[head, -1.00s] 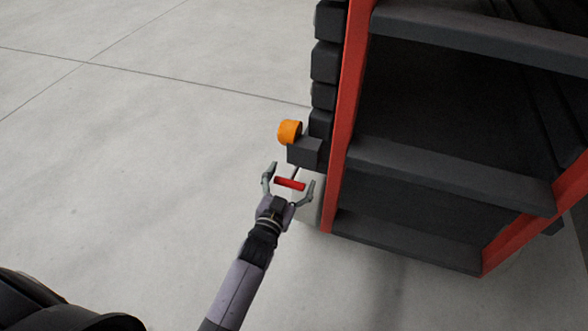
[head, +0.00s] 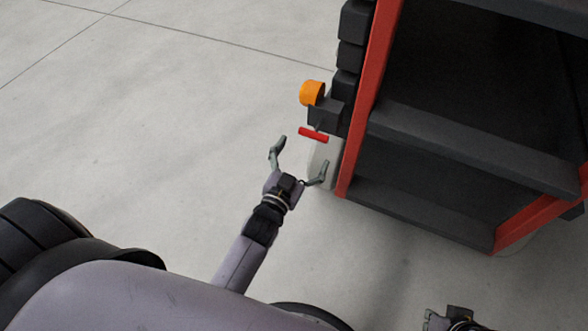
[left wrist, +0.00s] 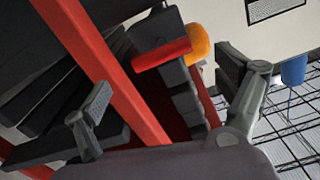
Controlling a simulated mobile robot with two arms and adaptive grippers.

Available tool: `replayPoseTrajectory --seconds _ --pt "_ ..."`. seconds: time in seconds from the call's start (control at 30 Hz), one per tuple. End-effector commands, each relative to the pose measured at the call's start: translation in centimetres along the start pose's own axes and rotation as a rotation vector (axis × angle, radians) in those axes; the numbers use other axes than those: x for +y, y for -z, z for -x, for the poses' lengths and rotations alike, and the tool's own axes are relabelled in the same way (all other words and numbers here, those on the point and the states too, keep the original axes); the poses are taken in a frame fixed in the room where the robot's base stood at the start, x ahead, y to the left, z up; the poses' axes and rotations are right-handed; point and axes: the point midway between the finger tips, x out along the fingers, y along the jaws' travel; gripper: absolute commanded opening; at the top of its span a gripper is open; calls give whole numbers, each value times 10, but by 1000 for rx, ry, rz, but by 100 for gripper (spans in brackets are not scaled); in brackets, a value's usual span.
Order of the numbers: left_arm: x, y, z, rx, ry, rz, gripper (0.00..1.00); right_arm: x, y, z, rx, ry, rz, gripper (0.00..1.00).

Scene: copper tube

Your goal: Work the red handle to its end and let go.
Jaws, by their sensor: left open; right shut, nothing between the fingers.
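The red handle (head: 313,135) is a short bar on a dark block with an orange round cap (head: 312,93), at the left side of a red and black rack. My left gripper (head: 300,155) is open and empty, with the handle just beyond its fingertips and apart from them. In the left wrist view the handle (left wrist: 161,53) shows ahead, between the two spread fingers (left wrist: 165,80). My right gripper (head: 450,319) is only partly visible at the bottom edge, shut, and far from the handle.
The rack's red post (head: 370,100) stands close to the right of my left gripper, with dark shelves (head: 470,145) behind it. Open grey floor (head: 150,130) lies to the left. A blue object (left wrist: 293,70) shows at the right in the left wrist view.

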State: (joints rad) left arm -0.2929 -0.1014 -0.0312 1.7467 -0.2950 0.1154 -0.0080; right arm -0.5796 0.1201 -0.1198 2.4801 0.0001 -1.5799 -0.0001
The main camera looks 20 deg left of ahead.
Motion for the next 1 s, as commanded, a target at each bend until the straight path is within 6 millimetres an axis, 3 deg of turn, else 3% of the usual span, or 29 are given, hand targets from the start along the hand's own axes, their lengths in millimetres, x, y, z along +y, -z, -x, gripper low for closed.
replayPoseTrajectory --seconds 0.2,0.4,1.0 --pt "1 -1 46 -4 -2 1 90 0 0 0 -1 0 0 0" --pt "1 0 67 -1 -1 1 90 0 0 0 -1 0 0 0" --pt "1 0 70 0 -1 1 90 0 0 0 -1 0 0 0"
